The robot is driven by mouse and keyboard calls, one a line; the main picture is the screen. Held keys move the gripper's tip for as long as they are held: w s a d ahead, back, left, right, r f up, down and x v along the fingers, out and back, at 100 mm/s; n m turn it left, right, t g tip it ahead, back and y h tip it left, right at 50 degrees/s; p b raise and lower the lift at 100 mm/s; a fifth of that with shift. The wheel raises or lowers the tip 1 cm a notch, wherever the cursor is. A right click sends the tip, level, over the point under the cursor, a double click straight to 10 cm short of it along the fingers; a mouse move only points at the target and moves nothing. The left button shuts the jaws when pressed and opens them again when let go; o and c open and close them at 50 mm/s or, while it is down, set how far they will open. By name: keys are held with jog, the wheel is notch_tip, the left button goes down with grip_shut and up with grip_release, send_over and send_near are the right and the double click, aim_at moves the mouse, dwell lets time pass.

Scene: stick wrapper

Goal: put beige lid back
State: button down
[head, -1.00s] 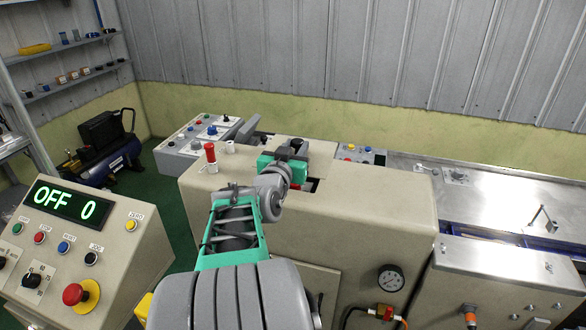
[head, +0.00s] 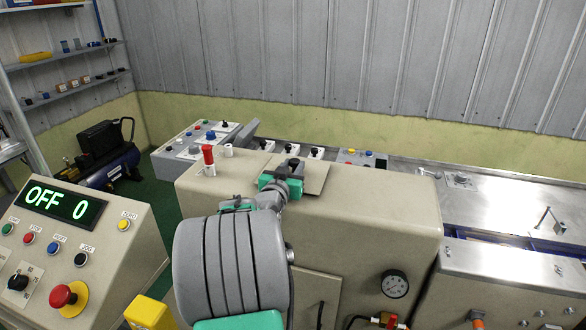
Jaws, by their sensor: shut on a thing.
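The beige lid (head: 314,178) is a flat, square plate at the top of the beige machine housing (head: 390,195). My gripper (head: 291,168), dark grey with a green body, is over the lid's left part and is shut on it; the fingertips and the grip point are mostly hidden. The lid looks roughly level with the housing top and covers the place of the opening. I cannot tell whether it is fully seated or slightly raised.
A red-capped post (head: 208,158) and a small white cylinder (head: 228,150) stand left of the lid. Several black knobs are behind it. A control panel (head: 75,235) reads OFF 0 at left. A metal table (head: 500,195) lies to the right.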

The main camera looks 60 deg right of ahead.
jog(key=shift+f+b, duration=0.45)
jog(key=shift+b, duration=0.25)
jog(key=c, duration=1.1)
grip_release()
jog(key=shift+o, duration=0.2)
jog(key=r+p, duration=0.1)
jog(key=p, duration=0.1)
jog(key=shift+a+r+p, duration=0.2)
jog(key=shift+r+p, duration=0.1)
jog(key=shift+r, duration=0.1)
jog(key=s+a+b, duration=0.2)
jog(key=a+b, duration=0.1)
jog(key=a, duration=0.8)
jog(key=shift+a, duration=0.3)
